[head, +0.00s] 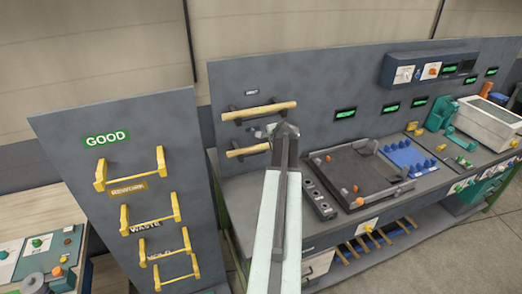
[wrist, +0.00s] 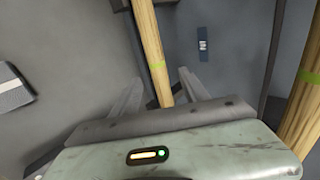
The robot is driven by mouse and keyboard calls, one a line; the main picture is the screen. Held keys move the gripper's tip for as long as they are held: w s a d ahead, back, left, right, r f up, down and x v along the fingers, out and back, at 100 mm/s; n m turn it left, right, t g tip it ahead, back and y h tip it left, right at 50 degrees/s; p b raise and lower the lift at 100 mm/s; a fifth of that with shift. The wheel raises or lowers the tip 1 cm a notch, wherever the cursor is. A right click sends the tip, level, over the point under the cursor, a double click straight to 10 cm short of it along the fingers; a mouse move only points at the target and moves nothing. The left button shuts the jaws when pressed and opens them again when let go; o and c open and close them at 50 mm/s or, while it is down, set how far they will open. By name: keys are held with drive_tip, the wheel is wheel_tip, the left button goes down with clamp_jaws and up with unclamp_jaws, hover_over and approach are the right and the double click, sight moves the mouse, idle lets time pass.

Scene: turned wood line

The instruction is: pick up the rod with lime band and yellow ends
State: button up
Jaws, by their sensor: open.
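Two light wood rods lie across brackets on the grey wall panel in the head view, an upper rod (head: 258,111) and a lower rod (head: 247,151). The upper rod's tips look yellowish; the lower one's right end is near my arm. In the wrist view one rod (wrist: 147,35) with a lime band runs down between my open fingers (wrist: 160,88). A second rod (wrist: 309,65), also lime-banded, shows at the right edge, outside the fingers. Neither rod's end colours are clear in the wrist view. My gripper (head: 284,131) is empty, by the rods' right side; the exact gap is unclear.
Dark brackets (wrist: 273,50) stand out from the panel beside the rods. A grey bench (head: 235,190) below carries a dark tray (head: 352,178) and a holed block (head: 319,197). A panel with yellow handles (head: 130,172) stands at left.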

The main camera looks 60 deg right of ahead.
sight(264, 145)
drive_tip(key=b+x, duration=0.3)
drive_tip(key=x, duration=0.2)
drive_tip(key=shift+s+f+b, duration=0.1)
drive_tip(key=shift+f+b, duration=0.05)
drive_tip(key=shift+b, duration=0.25)
drive_tip(key=shift+s+a+r, duration=0.1)
drive_tip(key=shift+r, duration=0.15)
clamp_jaws()
drive_tip(key=shift+r+p, duration=0.1)
drive_tip(key=shift+p, duration=0.25)
drive_tip(key=shift+r, duration=0.25)
drive_tip(key=s+r+p, duration=0.4)
drive_tip(key=s+p, duration=0.1)
drive_tip(key=s, duration=1.1)
wheel_tip(264, 145, down, 13)
drive_tip(key=b, duration=1.3)
drive_tip(key=shift+r, duration=0.2)
